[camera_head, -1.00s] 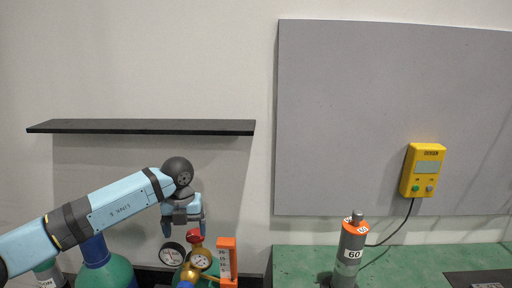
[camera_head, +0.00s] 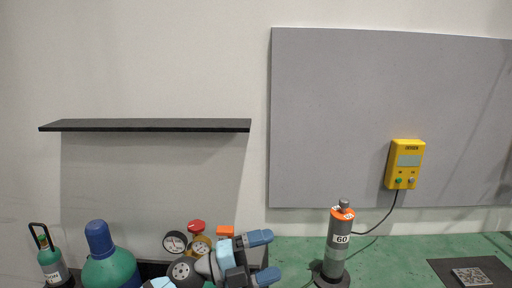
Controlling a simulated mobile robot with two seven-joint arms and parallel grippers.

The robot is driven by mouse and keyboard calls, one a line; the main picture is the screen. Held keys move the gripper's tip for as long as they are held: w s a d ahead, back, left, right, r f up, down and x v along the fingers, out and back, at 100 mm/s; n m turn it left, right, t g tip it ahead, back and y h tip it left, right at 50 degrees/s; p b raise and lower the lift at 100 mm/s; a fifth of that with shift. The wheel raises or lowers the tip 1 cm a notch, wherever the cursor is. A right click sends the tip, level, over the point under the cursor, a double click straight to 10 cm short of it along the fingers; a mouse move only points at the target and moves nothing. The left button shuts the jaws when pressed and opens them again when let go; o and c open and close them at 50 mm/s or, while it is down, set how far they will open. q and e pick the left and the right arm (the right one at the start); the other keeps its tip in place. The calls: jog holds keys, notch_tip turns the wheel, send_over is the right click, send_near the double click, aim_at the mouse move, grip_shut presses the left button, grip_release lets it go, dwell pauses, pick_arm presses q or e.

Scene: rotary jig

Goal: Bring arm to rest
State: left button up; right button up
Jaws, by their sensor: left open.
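My left gripper (camera_head: 262,257) is low in the head view, its two blue fingertips pointing right and set apart. It is open with nothing between the fingers. It lies in front of the gas regulator (camera_head: 197,243), which has a red knob and round gauges, and it hides the lower part of it. The orange block (camera_head: 225,231) beside the regulator shows only at its top. My left arm comes in from the bottom edge, mostly out of the picture. My right gripper is not in view.
A grey cylinder marked 60 (camera_head: 338,245) stands on the green bench (camera_head: 403,247), right of the gripper. A yellow meter (camera_head: 405,164) hangs on the grey panel (camera_head: 330,110). Green bottles (camera_head: 112,270) stand at lower left. A black shelf (camera_head: 145,125) is above.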

pick_arm(q)
jog(key=a+n+t+y, duration=0.8)
jog(key=a+n+t, duration=0.2)
jog(key=n+t, duration=0.65)
jog(key=s+a+f+n+g+y, duration=0.3)
jog(key=a+f+n+y, duration=0.2)
jog(key=a+f+n, duration=0.1)
jog(key=s+a+f+n+g+y, duration=0.2)
jog(key=s+a+f+n+y, duration=0.1)
jog(key=a+f+n+y, duration=0.25)
jog(key=s+a+f+n+g, duration=0.1)
jog(key=s+a+f+g, duration=0.1)
jog(key=s+f+g, duration=0.35)
jog(key=s+a+f+g, duration=0.2)
jog(key=s+a, duration=0.1)
jog(key=s, duration=0.6)
jog(key=s+a+f+n+g, duration=0.1)
jog(key=s+a+f+g, duration=0.2)
jog(key=s, duration=0.4)
jog(key=w+d+f+m+t+h+p, duration=0.1)
jog(key=w+d+f+t+h+p, duration=0.1)
jog(key=w+d+f+t+p, duration=0.3)
jog(key=shift+w+d+f+t+p, duration=0.35)
jog(key=shift+d+f+t+p, duration=0.3)
jog(key=shift+d+p, duration=0.75)
